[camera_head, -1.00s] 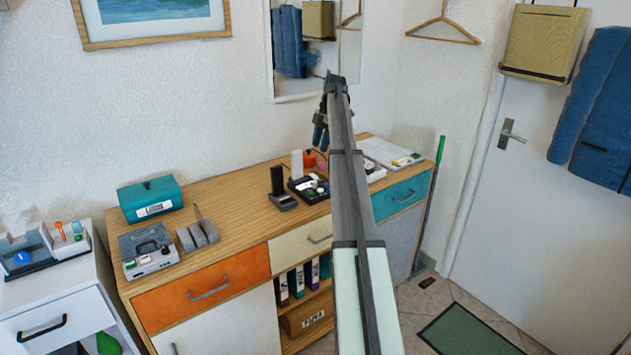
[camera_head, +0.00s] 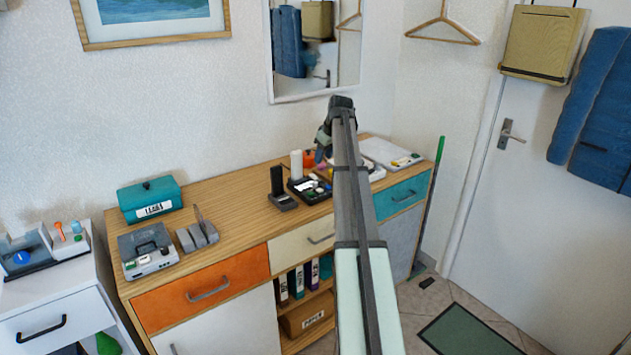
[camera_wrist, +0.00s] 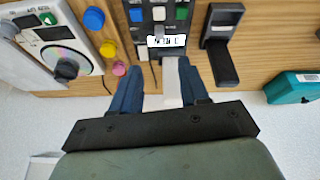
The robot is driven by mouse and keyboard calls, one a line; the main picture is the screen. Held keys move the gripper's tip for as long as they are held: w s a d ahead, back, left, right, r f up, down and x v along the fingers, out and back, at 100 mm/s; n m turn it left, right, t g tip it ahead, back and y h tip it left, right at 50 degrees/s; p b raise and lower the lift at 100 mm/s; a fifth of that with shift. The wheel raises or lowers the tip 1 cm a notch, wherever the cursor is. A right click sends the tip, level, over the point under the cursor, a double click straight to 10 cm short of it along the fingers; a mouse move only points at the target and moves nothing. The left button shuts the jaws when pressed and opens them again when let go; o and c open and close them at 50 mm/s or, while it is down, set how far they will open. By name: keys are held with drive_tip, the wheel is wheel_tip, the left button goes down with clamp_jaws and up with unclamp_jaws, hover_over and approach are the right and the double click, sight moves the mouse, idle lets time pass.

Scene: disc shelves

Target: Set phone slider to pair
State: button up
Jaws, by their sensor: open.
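A black panel unit (camera_head: 318,192) stands on the sideboard, with a white upright piece (camera_head: 297,163) behind it. In the wrist view the black panel (camera_wrist: 143,20) carries a blue button, a green button, a white label (camera_wrist: 167,41) and a grey knob (camera_wrist: 176,29). Left of it in the head view, a black upright handset stands in a cradle (camera_head: 283,201); it also shows in the wrist view (camera_wrist: 222,45). I cannot tell which part is the phone slider or read its setting. My gripper (camera_head: 320,153) is open above the panel's rear, its blue fingers (camera_wrist: 160,88) on either side of the white piece.
A teal box (camera_head: 150,198), a grey device (camera_head: 147,250) and grey blocks (camera_head: 197,236) stand on the sideboard's left. Bare wood (camera_head: 235,195) lies between. The wall is close behind.

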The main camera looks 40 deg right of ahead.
sight(315, 182)
drive_tip(key=shift+m, duration=0.8)
drive_tip(key=x, duration=1.3)
drive_tip(key=shift+w+f, duration=0.25)
drive_tip(key=shift+f, duration=0.05)
drive_tip(key=shift+c, duration=0.3)
clamp_jaws()
